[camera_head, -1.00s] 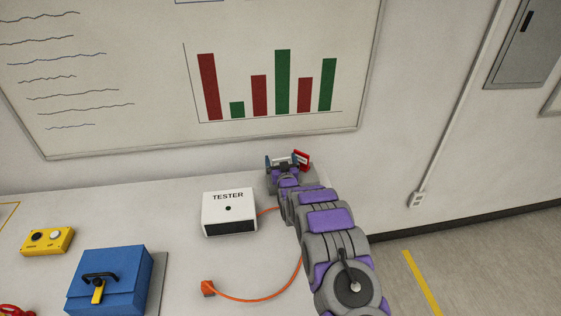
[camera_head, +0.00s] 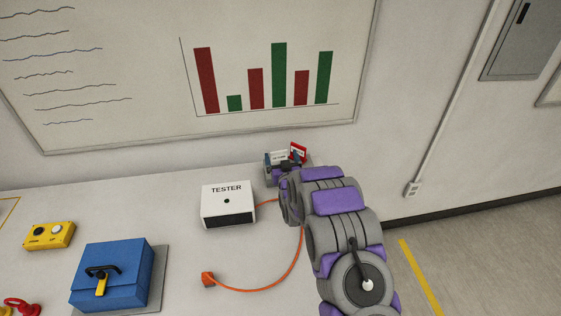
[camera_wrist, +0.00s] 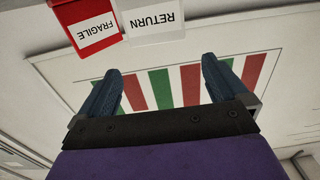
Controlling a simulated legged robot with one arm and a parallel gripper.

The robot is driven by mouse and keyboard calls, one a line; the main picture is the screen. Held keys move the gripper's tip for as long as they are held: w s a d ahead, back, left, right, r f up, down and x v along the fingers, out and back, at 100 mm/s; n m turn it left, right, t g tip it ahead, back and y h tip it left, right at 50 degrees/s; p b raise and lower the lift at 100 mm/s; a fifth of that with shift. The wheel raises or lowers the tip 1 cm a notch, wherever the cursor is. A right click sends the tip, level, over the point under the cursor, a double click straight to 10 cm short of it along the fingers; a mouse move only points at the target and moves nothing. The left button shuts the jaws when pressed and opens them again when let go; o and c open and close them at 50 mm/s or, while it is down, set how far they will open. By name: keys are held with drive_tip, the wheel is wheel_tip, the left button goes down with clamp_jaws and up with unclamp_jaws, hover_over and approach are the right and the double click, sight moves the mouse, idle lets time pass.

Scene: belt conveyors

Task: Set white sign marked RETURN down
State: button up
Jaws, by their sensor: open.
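The white sign marked RETURN (camera_wrist: 155,20) shows at the top of the wrist view, upside down there, beyond my fingertips. In the head view the white sign (camera_head: 278,157) stands at the back of the table near the wall, partly hidden by my gripper (camera_head: 285,167). In the wrist view my gripper (camera_wrist: 160,78) is open, with nothing between its two blue fingers. A gap shows between the fingertips and the sign. The sign's base is out of the wrist view.
A red sign marked FRAGILE (camera_wrist: 88,27) is right beside the white one; it also shows in the head view (camera_head: 298,151).

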wheel_tip(320, 180, up, 4)
drive_tip(key=shift+r, duration=0.1)
drive_tip(key=s+d+r+g+h, duration=0.1)
drive_tip(key=s+d+r+g, duration=0.2)
drive_tip(key=s, duration=0.4)
drive_tip(key=s+d+r+m+g+h, duration=0.1)
drive_tip(key=s+d+r+g, duration=0.1)
drive_tip(key=s+d+g, duration=0.3)
drive_tip(key=s+d+r+g+h, duration=0.1)
drive_tip(key=s+d+r, duration=0.15)
drive_tip(key=s, duration=0.55)
drive_tip(key=s+d+r+g, duration=0.1)
drive_tip(key=s+d+g, duration=0.1)
drive_tip(key=s, duration=1.1)
drive_tip(key=s+d+r+m+g, duration=0.1)
drive_tip(key=s+g, duration=0.4)
drive_tip(key=s, duration=0.9)
drive_tip(key=s+d+r+g, duration=0.2)
drive_tip(key=s+r+g, duration=0.1)
drive_tip(key=s, duration=1.1)
drive_tip(key=shift+s+d+r+h, duration=0.15)
drive_tip(key=shift+s+d+h, duration=0.15)
drive_tip(key=shift+h, duration=0.1)
drive_tip(key=shift+w, duration=0.1)
drive_tip(key=shift+c, duration=0.4)
